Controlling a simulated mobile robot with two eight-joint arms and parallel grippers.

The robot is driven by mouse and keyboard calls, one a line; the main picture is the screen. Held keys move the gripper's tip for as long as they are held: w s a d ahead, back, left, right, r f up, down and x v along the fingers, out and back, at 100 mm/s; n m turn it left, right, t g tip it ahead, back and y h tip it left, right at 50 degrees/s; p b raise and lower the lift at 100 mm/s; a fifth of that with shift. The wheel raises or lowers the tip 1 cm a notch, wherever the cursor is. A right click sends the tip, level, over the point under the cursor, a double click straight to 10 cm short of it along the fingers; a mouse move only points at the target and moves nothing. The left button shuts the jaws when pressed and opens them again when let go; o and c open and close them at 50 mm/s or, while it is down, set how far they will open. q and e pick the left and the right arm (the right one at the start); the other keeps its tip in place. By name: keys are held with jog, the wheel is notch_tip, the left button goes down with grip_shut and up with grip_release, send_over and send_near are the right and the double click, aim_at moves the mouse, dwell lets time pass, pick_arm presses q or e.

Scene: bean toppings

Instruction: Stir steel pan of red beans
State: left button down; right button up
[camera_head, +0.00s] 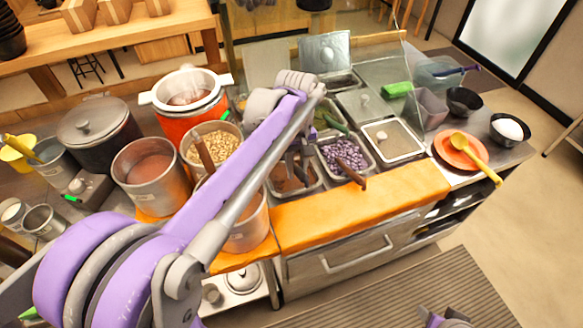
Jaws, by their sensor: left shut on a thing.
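A steel pan of reddish-brown filling (283,185) is set in the counter, partly hidden behind my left arm. Beside it on the right is a steel pan of purple-red beans (343,154), with a brown handle (351,174) leaning out over its front edge. My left gripper (298,172) points down over the reddish-brown pan. It is shut on a thin utensil, whose shape is mostly hidden by the fingers and arm. Part of my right gripper (445,319) shows at the bottom edge, away from the pans; its jaws are unclear.
A pot of pale beans (222,143), a brown-filled pot (145,171) and an orange cooker (188,108) stand left. A lidded pan (393,141), orange plate (459,151) with yellow ladle (476,159) and black bowls are right. An orange board (390,199) lines the front.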

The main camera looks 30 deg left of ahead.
pick_arm(q)
jog(key=shift+g+h, duration=0.6)
jog(key=shift+h, duration=0.2)
jog(key=f+b, duration=0.1)
jog(key=f, duration=0.1)
jog(key=d+f+b, duration=0.1)
jog(key=f+b, duration=0.1)
jog(key=w+f+b, duration=0.1)
jog(key=f, duration=0.2)
jog(key=shift+d+b, duration=0.3)
jog(key=shift+d, duration=0.05)
jog(key=shift+s+d+f+t+y, duration=0.15)
jog(key=shift+d+f+t+y, duration=0.2)
jog(key=shift+f+y, duration=0.2)
jog(key=shift+f, duration=0.15)
